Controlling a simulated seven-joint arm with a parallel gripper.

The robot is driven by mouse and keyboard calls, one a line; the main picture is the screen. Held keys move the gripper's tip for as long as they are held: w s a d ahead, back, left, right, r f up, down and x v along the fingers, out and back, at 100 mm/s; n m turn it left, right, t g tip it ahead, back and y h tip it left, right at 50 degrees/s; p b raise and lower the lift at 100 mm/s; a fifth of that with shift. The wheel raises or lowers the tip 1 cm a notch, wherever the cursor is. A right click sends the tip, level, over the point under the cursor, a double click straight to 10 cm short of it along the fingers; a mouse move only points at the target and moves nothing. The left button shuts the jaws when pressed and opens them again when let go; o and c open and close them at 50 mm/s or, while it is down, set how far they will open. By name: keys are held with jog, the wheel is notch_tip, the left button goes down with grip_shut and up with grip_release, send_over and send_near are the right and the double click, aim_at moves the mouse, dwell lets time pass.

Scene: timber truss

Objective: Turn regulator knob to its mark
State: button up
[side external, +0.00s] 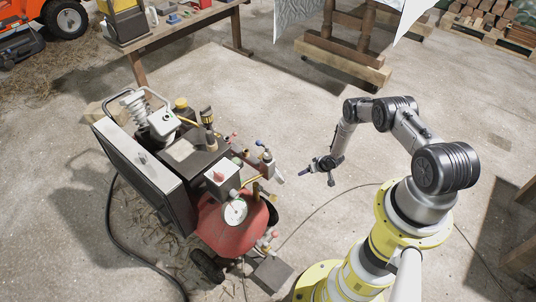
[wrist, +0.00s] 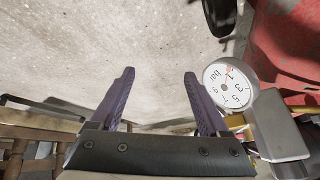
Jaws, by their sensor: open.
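My gripper (side external: 314,172) hangs in the air to the right of a red compressor (side external: 212,232), clear of it. In the wrist view its two purple fingers (wrist: 159,73) are spread apart with nothing between them. The compressor carries several small coloured knobs or caps, among them a blue one (side external: 259,143) and a red one (side external: 267,151) on the side toward my gripper. I cannot tell which is the regulator knob, and its mark is too small to see. A round white bar gauge (wrist: 229,82) stands right of the fingers, its red needle near 1.
A white dial (side external: 235,213) sits on the compressor's front. A dark hose (side external: 110,225) and a thin cable (side external: 318,216) lie on the concrete floor. A wooden bench (side external: 185,32) stands behind. The floor around my gripper is open.

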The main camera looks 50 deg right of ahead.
notch_tip(320, 180, up, 6)
jog(key=w+m+g, duration=0.1)
jog(key=m+g, duration=0.3)
notch_tip(320, 180, up, 21)
jog(key=m+g+y, duration=0.1)
jog(key=g, duration=0.1)
send_over(268, 156)
notch_tip(268, 156, down, 13)
jog(key=shift+w+f, duration=0.1)
jog(key=shift+w, duration=0.05)
grip_shut()
